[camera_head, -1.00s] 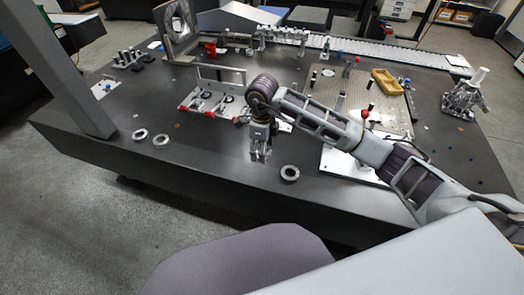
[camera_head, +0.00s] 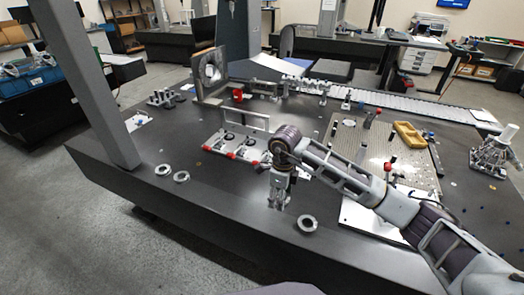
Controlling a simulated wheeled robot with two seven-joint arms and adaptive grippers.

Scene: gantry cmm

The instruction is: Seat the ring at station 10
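Three metal rings lie flat on the dark table near its front edge. Two are at the left, one ring (camera_head: 163,170) beside another ring (camera_head: 181,177). The third ring (camera_head: 307,224) lies farther right. My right gripper (camera_head: 279,205) points down just left of the third ring, apart from it. Its fingers look apart with nothing between them, though they are small in view. My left gripper is not in view. A light fixture plate with red knobs (camera_head: 232,156) stands behind the gripper. I cannot read any station number.
A grey upright post (camera_head: 95,90) rises at the left. A perforated plate (camera_head: 350,150) holds a yellow tray (camera_head: 409,134). A metal device (camera_head: 494,150) stands at the right. A framed disc (camera_head: 210,72) stands at the back. The front left table strip is mostly clear.

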